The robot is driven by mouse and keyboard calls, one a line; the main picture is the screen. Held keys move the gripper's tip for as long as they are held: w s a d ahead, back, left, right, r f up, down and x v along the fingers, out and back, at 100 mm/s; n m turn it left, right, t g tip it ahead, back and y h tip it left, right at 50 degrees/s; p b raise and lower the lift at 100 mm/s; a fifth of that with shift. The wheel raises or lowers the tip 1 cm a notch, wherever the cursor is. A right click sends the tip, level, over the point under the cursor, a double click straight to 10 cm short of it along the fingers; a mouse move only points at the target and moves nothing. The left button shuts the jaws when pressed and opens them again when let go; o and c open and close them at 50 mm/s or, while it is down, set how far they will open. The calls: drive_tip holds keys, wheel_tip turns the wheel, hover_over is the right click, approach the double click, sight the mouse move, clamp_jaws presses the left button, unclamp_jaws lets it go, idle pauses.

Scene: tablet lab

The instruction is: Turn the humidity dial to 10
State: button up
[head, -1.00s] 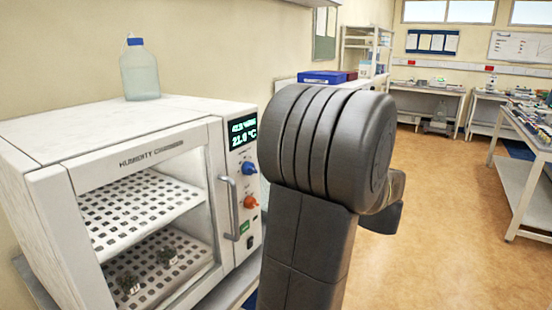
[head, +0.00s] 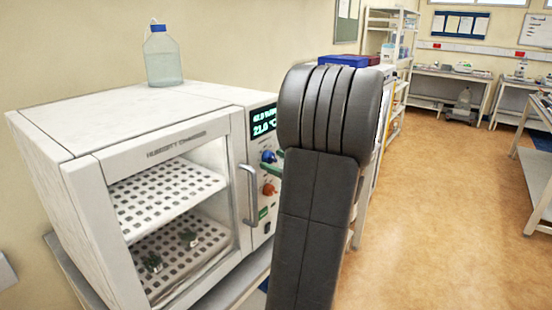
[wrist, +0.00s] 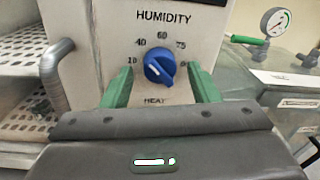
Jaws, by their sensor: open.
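The blue humidity dial (wrist: 159,67) sits on the chamber's panel in the wrist view, under the word HUMIDITY. A short white mark shows left of its middle; its exact direction is hard to tell. The marks 10, 40, 60 and 75 are readable around it; the last mark at right is partly hidden. My gripper (wrist: 160,72) is open, its green fingers at the left and right of the dial, with visible gaps. Contact does not show. The humidity chamber (head: 150,113) stands at left.
A door handle (head: 249,194) stands out left of the panel. An orange dial (head: 268,189) is below the blue one, under a lit display (head: 263,121). A bottle (head: 163,58) stands on the chamber. A gauge (wrist: 275,22) is at right. Open floor (head: 430,200) lies right.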

drive_tip(key=shift+w+a, duration=0.15)
drive_tip(key=shift+a, duration=0.05)
drive_tip(key=c, duration=1)
